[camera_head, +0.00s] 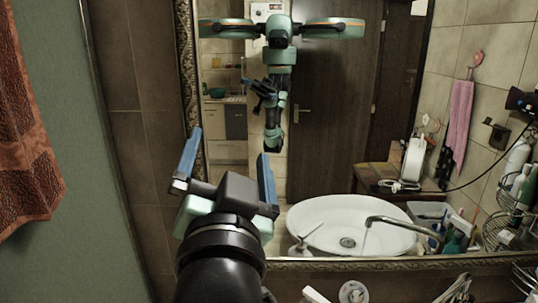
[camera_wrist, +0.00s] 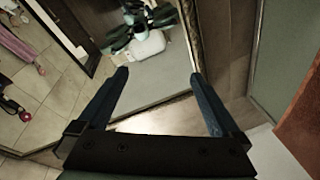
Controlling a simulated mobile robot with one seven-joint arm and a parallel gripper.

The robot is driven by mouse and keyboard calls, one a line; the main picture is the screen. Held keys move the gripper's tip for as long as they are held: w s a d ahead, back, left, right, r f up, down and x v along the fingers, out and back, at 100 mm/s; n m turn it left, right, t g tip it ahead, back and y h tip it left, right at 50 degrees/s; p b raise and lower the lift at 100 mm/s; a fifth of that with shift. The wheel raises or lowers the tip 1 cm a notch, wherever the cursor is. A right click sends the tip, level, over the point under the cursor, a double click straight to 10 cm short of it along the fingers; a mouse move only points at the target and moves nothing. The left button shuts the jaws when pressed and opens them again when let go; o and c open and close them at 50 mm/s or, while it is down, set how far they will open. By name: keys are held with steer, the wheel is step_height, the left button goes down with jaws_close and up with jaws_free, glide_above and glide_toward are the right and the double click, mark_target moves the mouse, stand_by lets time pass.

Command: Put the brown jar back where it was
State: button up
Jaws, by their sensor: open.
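I see no brown jar in either view. My gripper (camera_head: 229,158) is open, its two blue fingers raised in front of the wall mirror. Nothing shows between the fingers. In the wrist view my gripper (camera_wrist: 160,78) is also open and empty, with the mirror and wall beyond it. A white oval basin (camera_head: 320,215) with a metal tap (camera_head: 405,228) shows as a reflection in the mirror.
The mirror (camera_head: 330,85) has an ornate frame (camera_head: 400,264). Small items, including a white round one (camera_head: 352,292), line the bottom edge. A wire rack (camera_head: 500,235) with bottles is at right. An orange-brown towel (camera_head: 25,150) hangs at left, also in the wrist view (camera_wrist: 305,130).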

steer(key=s+d+r+n+t, duration=0.2)
steer(key=s+r+t, duration=0.1)
steer(key=s+r, duration=0.3)
steer(key=s+d+r+n+t+h, duration=0.1)
steer(key=s+r+t, duration=0.3)
steer(key=r, duration=0.6)
steer(key=shift+s+d+r+n, duration=0.15)
steer(key=shift+s+d+n, duration=0.65)
steer(key=shift+s+d, duration=0.1)
